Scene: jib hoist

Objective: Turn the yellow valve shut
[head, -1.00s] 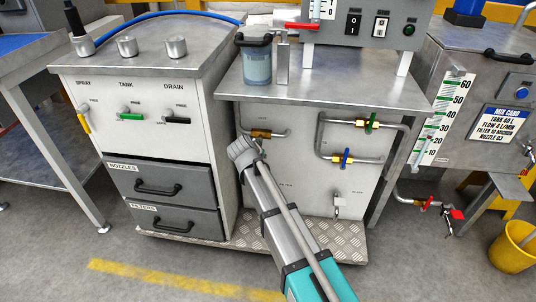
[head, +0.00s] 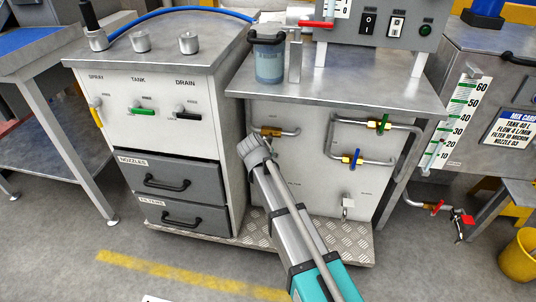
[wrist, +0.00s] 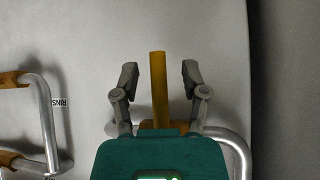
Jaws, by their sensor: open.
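The yellow valve is on the white panel under the metal bench. In the head view I see its brass body (head: 270,132) on a short bent pipe; its handle is hidden behind my gripper (head: 256,150). In the wrist view the yellow handle (wrist: 158,95) stands straight across the pipe, between the two fingers of my gripper (wrist: 159,76). The fingers are open, with a gap on each side of the handle. The valve body is partly hidden behind my gripper's teal housing.
A green-handled valve (head: 384,123) and a blue-handled valve (head: 355,159) sit on pipes to the right. A small tap (head: 348,203) is below them. The drawer cabinet (head: 225,140) stands close on the left. The bench top (head: 350,95) overhangs the panel. A treadplate step (head: 345,240) lies below.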

